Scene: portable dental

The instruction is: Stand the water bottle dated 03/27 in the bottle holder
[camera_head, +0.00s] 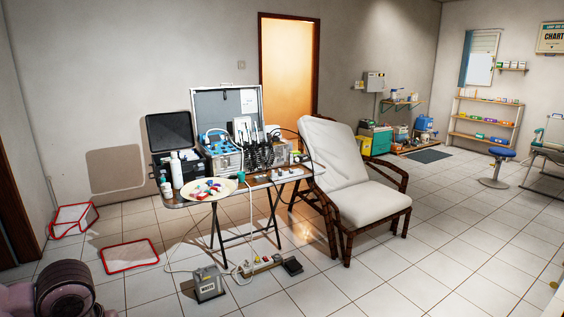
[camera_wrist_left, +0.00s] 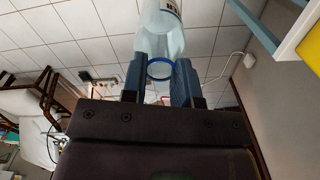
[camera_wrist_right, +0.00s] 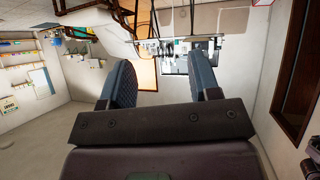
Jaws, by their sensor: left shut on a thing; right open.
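My left gripper (camera_wrist_left: 159,78) is shut on a clear, bluish water bottle (camera_wrist_left: 165,40) with a blue ring at its near end. The bottle runs out of the top of the left wrist view. Only a sliver of a dark label shows at that edge, so no date can be read. My right gripper (camera_wrist_right: 165,88) is open and empty, facing the room. Neither gripper's fingers show in the head view. I cannot make out the bottle holder for certain in any view.
A folding table (camera_head: 262,181) carries an open dental case (camera_head: 227,105), white bottles (camera_head: 176,172) and a round tray (camera_head: 192,196). A cream reclining chair (camera_head: 368,196) stands beside it. A grey box (camera_head: 207,284) and cables lie on the floor. The right foreground floor is clear.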

